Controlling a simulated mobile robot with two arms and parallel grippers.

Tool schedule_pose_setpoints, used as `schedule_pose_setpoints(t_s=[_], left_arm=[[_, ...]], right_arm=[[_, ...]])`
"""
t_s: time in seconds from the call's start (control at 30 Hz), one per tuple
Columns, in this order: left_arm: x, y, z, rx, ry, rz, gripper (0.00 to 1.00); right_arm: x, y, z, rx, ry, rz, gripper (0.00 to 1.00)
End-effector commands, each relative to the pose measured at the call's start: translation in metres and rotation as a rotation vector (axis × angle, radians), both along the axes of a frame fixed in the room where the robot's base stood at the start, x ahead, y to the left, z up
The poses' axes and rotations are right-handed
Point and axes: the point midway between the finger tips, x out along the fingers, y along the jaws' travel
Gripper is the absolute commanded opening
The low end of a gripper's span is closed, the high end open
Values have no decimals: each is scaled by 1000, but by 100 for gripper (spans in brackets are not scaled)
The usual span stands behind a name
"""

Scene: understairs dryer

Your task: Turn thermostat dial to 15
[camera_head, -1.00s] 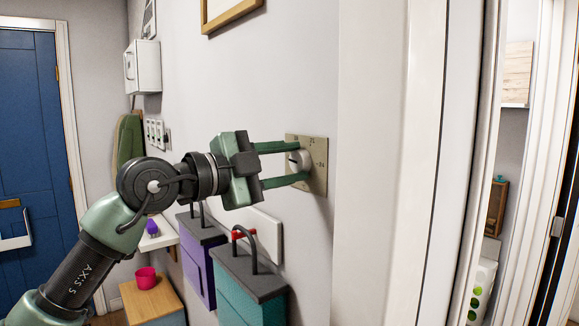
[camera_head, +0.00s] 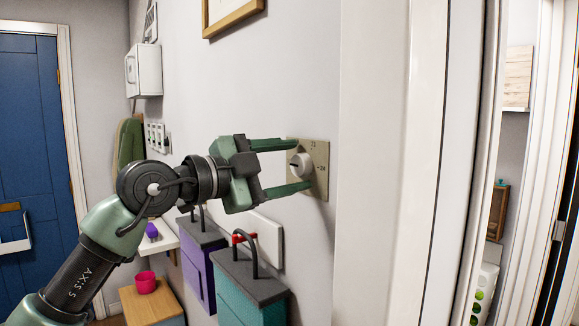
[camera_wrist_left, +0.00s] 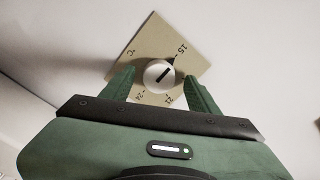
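The thermostat is a tan square plate (camera_head: 318,182) on the white wall, with a round white dial (camera_head: 301,165) at its middle. In the left wrist view the plate (camera_wrist_left: 150,45) carries printed numbers, and the dial (camera_wrist_left: 157,74) has a black bar mark that points up and right, toward the 15. My left gripper (camera_head: 303,165) is open. Its two green fingers reach to the plate above and below the dial. In the left wrist view its fingers (camera_wrist_left: 158,74) stand on either side of the dial, with gaps between. My right gripper is out of view.
Purple (camera_head: 200,265) and teal (camera_head: 250,295) boxes with dark lids and handles stand below my left arm. A picture frame (camera_head: 232,15) hangs above. A white door frame (camera_head: 385,170) stands just right of the thermostat.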

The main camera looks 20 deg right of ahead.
Motion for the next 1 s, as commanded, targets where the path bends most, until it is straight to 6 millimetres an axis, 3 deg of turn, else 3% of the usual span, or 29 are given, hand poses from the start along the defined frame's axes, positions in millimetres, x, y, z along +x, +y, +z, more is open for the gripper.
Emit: schedule_pose_setpoints(t_s=[0.27, 0.7, 1.0], left_arm=[[-2, 7, -2, 0, -1, 0, 60], [-24, 68, -2, 1, -1, 1, 60], [-26, 74, 0, 0, 0, 0, 60]], right_arm=[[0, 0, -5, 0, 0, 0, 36], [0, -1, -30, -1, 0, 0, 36], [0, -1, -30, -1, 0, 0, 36]])
